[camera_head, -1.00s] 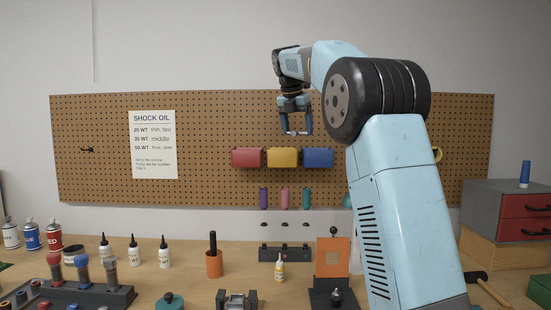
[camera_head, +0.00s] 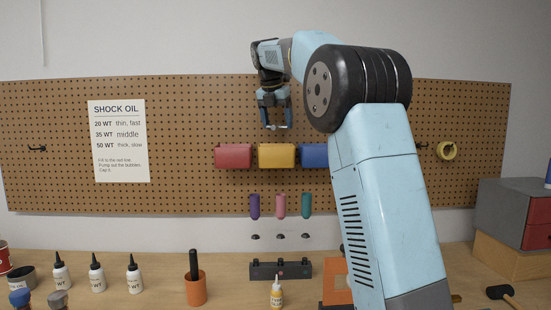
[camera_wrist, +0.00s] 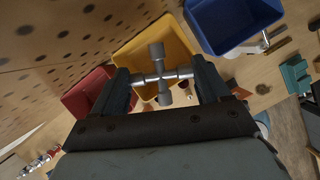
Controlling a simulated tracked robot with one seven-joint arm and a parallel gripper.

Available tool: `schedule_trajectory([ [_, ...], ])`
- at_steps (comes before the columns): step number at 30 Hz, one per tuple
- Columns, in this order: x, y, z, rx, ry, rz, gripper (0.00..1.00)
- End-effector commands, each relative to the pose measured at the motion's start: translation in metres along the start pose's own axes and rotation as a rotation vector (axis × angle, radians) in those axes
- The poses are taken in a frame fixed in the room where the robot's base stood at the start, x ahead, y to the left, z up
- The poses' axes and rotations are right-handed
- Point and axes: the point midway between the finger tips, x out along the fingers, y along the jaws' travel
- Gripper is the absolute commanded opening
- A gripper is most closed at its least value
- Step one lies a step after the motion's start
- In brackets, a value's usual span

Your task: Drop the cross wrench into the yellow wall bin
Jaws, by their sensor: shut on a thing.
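My gripper (camera_head: 275,127) is shut on the cross wrench (camera_head: 279,127), a small grey metal cross. In the wrist view the cross wrench (camera_wrist: 159,75) sits between the two fingertips of my gripper (camera_wrist: 161,78). The yellow wall bin (camera_head: 277,156) hangs on the pegboard between a red and a blue bin. In the head view my gripper and the wrench are above the yellow bin, apart from it. In the wrist view the yellow bin (camera_wrist: 178,47) opens behind and below the wrench, partly hidden by it and the fingers.
The red bin (camera_head: 233,156) is left of the yellow one; the blue bin (camera_head: 313,155) is right of it, partly behind my arm. The pegboard (camera_head: 190,120) stands close behind. Bottles, an orange cup (camera_head: 196,290) and a dark rack (camera_head: 280,269) are on the bench below.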

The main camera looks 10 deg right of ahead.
Motion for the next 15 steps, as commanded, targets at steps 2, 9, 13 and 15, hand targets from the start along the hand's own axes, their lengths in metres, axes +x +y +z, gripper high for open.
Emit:
schedule_trajectory([
  [2,0.008,-0.003,-0.001,0.004,0.001,-0.003,0.45],
  [9,0.032,-0.007,-0.008,0.01,0.001,-0.005,0.45],
  [13,0.042,-0.008,-0.012,0.012,0.001,-0.005,0.45],
  [15,0.046,-0.008,-0.013,0.012,0.0,-0.005,0.45],
])
